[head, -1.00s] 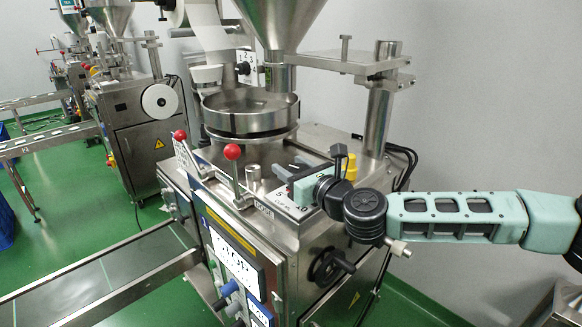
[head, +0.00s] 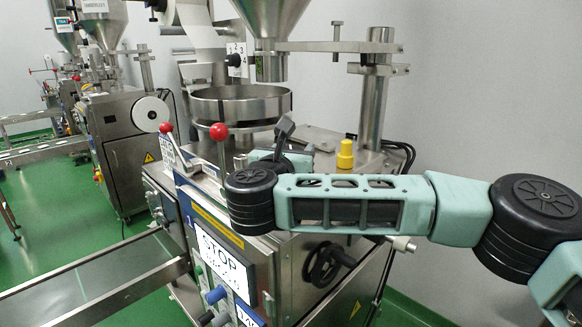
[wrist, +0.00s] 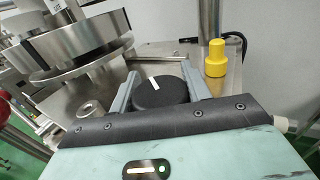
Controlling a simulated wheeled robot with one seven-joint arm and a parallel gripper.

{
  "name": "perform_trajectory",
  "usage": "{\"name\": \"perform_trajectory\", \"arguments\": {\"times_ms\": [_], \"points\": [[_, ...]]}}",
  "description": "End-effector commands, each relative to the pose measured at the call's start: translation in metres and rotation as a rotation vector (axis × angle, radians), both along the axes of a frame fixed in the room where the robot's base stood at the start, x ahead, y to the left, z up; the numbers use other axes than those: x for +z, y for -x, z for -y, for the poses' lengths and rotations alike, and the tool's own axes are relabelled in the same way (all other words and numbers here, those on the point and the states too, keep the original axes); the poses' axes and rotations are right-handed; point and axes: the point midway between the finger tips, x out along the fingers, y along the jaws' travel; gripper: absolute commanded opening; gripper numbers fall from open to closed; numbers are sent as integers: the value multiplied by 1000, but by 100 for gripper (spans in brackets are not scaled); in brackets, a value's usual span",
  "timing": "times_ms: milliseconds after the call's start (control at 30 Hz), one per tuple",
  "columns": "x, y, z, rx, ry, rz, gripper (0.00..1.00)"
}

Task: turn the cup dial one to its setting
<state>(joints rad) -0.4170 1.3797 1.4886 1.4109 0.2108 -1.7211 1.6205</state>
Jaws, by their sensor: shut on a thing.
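A black round dial (wrist: 162,93) with a white pointer line shows in the wrist view, on the machine's steel top. My gripper (wrist: 160,84) has one grey finger on each side of the dial and is shut on it. The white line points away from my gripper, a little to the left. In the head view my arm hides the dial and most of my gripper, and no scale marks around the dial can be read.
A yellow capped post (head: 345,154) stands right of the dial. A round steel pan (head: 242,104) sits behind it under the hopper (head: 271,20). Two red-knobbed levers (head: 219,132) stand to the left. A STOP panel (head: 222,264) is on the machine's front.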

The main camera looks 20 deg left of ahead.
Motion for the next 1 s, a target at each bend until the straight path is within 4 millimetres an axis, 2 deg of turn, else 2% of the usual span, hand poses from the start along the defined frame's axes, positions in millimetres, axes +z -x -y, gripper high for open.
{"name": "perform_trajectory", "arguments": {"times_ms": [33, 400, 1000], "points": [[-6, 1, -1, -45, -2, 3, 25], [0, 2, 7, -379, -3, 1, 25], [3, 2, 12, -601, -1, 2, 25]]}}
